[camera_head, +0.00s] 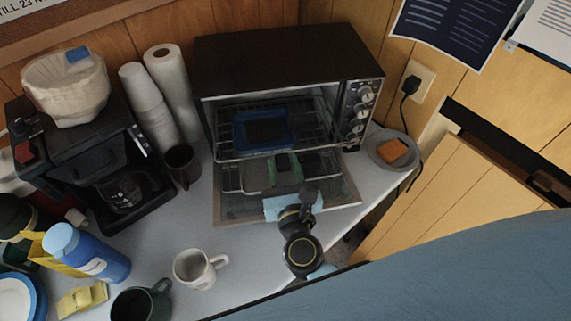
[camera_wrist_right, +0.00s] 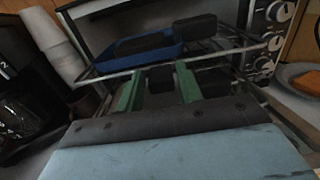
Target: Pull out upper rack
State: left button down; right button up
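The toaster oven (camera_head: 285,62) stands against the back wall with its glass door (camera_head: 340,192) folded down. Its upper rack (camera_head: 314,138) is a wire grid bearing a blue-rimmed dark tray (camera_head: 264,130). The rack also shows in the right wrist view (camera_wrist_right: 225,52), with the tray (camera_wrist_right: 140,48) and a dark block on it. My right gripper (camera_head: 284,166) is over the lowered door, in front of the oven opening. Its green fingers (camera_wrist_right: 158,88) are apart, with tips close to the rack's front bar. I cannot tell whether they touch it. My left gripper is out of view.
A coffee maker (camera_head: 90,150), cups (camera_head: 150,105) and a paper roll (camera_head: 172,85) stand left of the oven. A dark mug (camera_head: 182,166) is near its left corner. A plate (camera_head: 380,155) with orange food sits at the right. A white mug (camera_head: 196,268) stands in front.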

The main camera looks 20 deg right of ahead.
jog(key=shift+o, duration=1.1)
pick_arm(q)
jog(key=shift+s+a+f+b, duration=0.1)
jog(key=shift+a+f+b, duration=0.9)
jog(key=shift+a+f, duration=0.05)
pick_arm(e)
jog(key=s+a, duration=0.2)
jog(key=s, duration=1.1)
jog(key=shift+s, duration=0.15)
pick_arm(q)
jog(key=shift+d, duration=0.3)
pick_arm(e)
jog(key=shift+s, duration=0.1)
